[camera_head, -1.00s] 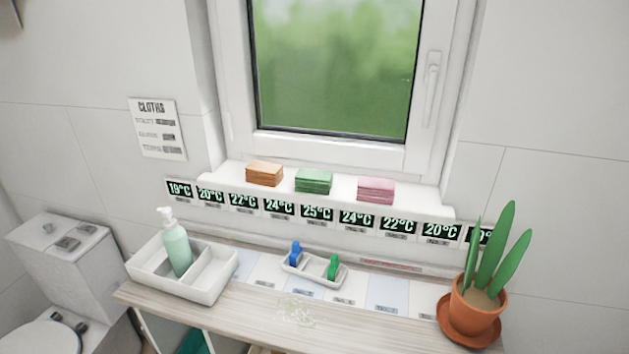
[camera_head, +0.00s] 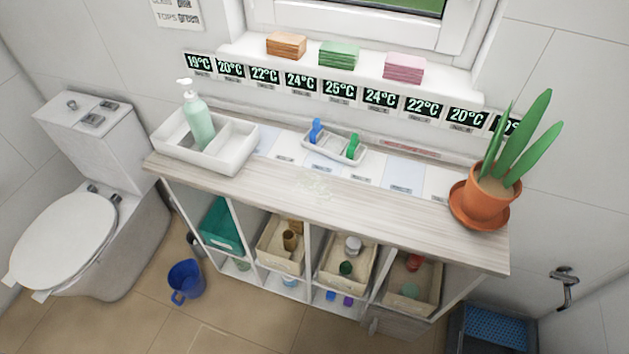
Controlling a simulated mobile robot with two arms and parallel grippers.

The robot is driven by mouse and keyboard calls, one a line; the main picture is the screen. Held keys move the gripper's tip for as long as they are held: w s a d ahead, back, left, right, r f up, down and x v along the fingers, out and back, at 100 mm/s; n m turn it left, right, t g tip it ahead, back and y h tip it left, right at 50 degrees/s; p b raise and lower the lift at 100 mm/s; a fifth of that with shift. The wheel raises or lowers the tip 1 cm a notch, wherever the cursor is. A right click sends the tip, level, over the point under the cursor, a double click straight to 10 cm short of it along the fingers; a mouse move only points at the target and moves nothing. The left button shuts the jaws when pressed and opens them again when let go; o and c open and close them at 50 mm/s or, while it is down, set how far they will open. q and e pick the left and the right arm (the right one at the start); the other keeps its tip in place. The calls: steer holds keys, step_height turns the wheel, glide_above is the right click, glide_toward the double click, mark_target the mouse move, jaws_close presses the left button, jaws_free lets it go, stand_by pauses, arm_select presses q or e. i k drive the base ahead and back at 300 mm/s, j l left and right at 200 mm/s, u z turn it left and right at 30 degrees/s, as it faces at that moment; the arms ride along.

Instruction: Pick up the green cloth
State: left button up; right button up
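The green cloth (camera_head: 339,55) is a folded stack on the white window sill (camera_head: 300,69), in the middle at the top of the head view. An orange-brown cloth stack (camera_head: 287,45) lies to its left and a pink cloth stack (camera_head: 404,67) to its right, both apart from it. Neither of my grippers shows in the head view.
A wooden-topped cart (camera_head: 330,205) stands below the sill. On it are a white divided tray (camera_head: 228,148) with a pump bottle (camera_head: 198,118), a small tray with blue and green clips (camera_head: 334,146), and a potted plant (camera_head: 489,196). A toilet (camera_head: 72,235) and blue bucket (camera_head: 186,280) are left.

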mark_target(334, 54)
steer(key=i+j, duration=0.1)
steer(key=j, duration=0.2)
steer(key=i+j, duration=0.15)
steer(key=j, duration=0.15)
steer(key=i+j, duration=0.1)
steer(key=j, duration=0.2)
steer(key=i+j, duration=0.15)
steer(key=j, duration=0.15)
